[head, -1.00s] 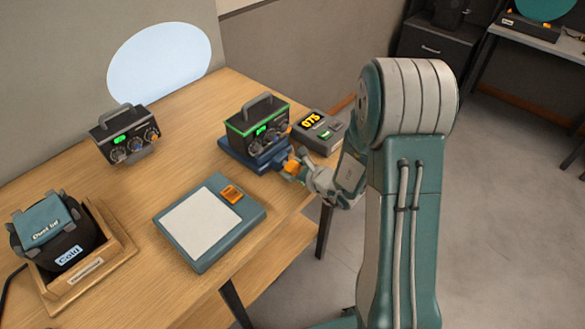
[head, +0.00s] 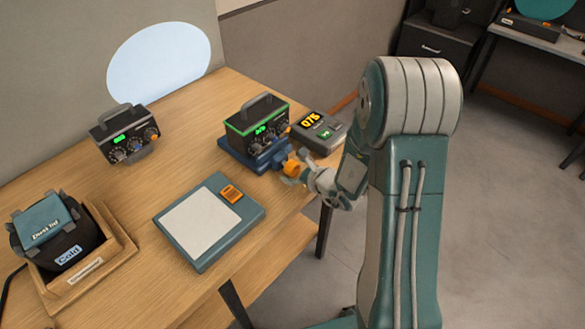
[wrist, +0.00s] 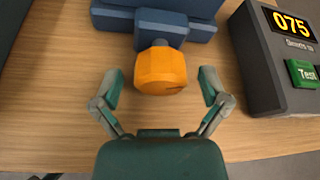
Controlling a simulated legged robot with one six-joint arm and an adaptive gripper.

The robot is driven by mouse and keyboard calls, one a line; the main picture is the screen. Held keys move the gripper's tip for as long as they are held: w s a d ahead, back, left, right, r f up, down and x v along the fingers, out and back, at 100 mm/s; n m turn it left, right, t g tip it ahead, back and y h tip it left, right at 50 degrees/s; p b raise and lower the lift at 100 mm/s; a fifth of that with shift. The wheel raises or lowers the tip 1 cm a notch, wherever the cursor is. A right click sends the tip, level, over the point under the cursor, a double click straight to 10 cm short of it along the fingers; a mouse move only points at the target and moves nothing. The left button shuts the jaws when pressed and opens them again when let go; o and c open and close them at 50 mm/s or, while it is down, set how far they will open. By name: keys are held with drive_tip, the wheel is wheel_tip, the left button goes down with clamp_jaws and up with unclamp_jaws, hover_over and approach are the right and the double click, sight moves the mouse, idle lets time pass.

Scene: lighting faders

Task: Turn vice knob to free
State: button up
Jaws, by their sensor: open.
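The orange vice knob (wrist: 161,71) sits at the front of the blue vice (wrist: 113,20) in the wrist view. My gripper (wrist: 160,90) is open, with one finger on each side of the knob and visible gaps between the fingers and the knob. In the head view, the knob (head: 291,168) shows at the near right end of the vice (head: 236,156), with my gripper (head: 298,175) at it. A dark fader box (head: 257,127) with a handle and green edge stands in the vice.
A grey tester (head: 318,131) reading 075 with a green button stands right of the vice. A second fader box (head: 125,136) is at the back left. A white-topped pad (head: 202,228) and a wooden tray (head: 122,245) with a dark bin lie nearer. Bare table lies between them.

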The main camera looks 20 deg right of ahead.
drive_tip(key=v, duration=1.1)
drive_tip(key=shift+s, duration=0.15)
